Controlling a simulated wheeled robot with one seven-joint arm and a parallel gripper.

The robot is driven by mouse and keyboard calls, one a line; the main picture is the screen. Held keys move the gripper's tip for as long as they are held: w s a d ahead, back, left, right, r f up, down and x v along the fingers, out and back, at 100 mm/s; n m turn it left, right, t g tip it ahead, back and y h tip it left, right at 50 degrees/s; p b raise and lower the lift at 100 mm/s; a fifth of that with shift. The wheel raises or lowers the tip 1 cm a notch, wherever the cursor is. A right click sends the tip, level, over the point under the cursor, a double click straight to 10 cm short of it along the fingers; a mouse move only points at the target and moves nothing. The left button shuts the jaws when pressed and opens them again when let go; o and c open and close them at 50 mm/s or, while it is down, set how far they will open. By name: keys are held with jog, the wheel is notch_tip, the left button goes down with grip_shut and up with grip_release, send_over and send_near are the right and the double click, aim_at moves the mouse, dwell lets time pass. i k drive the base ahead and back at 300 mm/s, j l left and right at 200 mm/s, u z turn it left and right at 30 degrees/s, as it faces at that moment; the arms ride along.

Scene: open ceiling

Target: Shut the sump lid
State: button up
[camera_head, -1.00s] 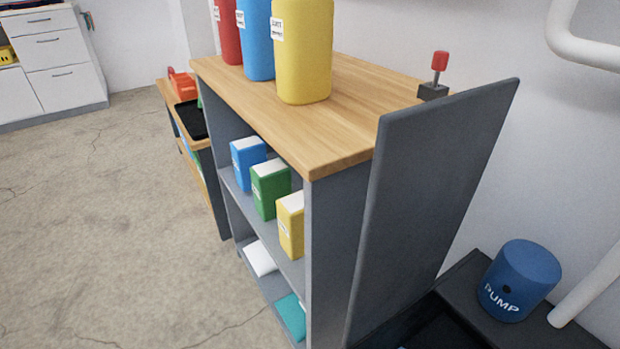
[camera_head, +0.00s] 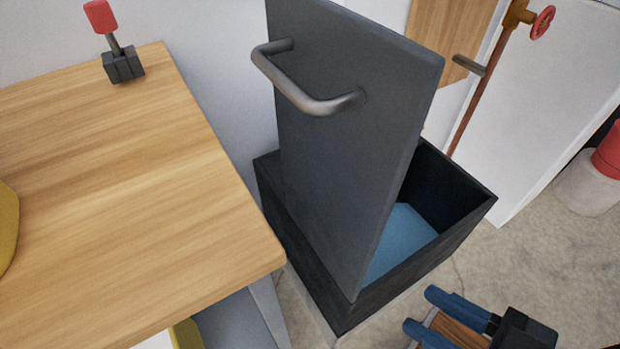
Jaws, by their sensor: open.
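The sump lid (camera_head: 350,150) is a dark grey panel standing steeply tilted up over the sump, so it is open. A curved metal handle (camera_head: 310,100) is fixed to the upper part of its near face. The sump (camera_head: 455,235) is a black open box with blue water (camera_head: 400,235) showing inside at the right of the lid; the lid hides the rest. My gripper (camera_head: 420,311) is at the bottom right, with its blue fingers apart and pointing left. It is in front of the sump, clear of the lid and handle. A brown wood-like surface shows between the fingers.
A wooden-topped shelf unit (camera_head: 130,200) stands close at the left of the sump, with a red-knobbed lever (camera_head: 122,65) at its back. A copper pipe with a red valve wheel (camera_head: 542,22) is behind right. Bare concrete floor (camera_head: 540,255) lies at the right.

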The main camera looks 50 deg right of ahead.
aim_at(354, 95)
jog(key=k+l+u, duration=0.1)
jog(key=u, duration=0.25)
jog(key=k+u, duration=0.2)
jog(key=u, duration=0.15)
jog(key=k+j+u, duration=0.15)
jog(key=u, duration=0.3)
